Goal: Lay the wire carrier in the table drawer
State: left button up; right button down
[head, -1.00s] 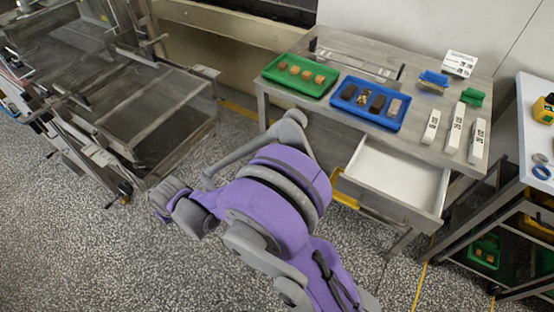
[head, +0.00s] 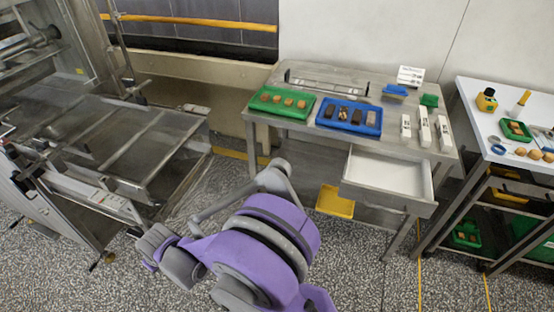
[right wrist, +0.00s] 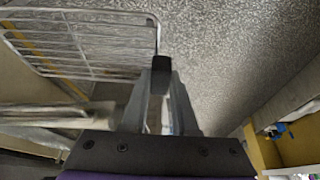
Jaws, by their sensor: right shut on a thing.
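The table drawer (head: 388,176) stands pulled open at the front of the steel table (head: 440,150); its white inside looks empty. In the right wrist view a pale wire grid, the wire carrier (right wrist: 85,42), reaches out to the left from a dark end piece at my right gripper (right wrist: 160,80). The right gripper is shut on it, over the speckled floor. In the head view a purple and grey arm of mine covers the lower middle, and no gripper or carrier shows clearly there. My left gripper is not in view.
On the table are a green tray (head: 281,116) and a blue tray (head: 349,129) with small blocks, and several white labelled bars (head: 424,131). A yellow bin (head: 335,202) sits under it. A mesh-belt machine (head: 130,140) stands left, a white-topped cart (head: 485,125) right.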

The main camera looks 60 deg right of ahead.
aim_at(383, 179)
jog(key=z, duration=1.5)
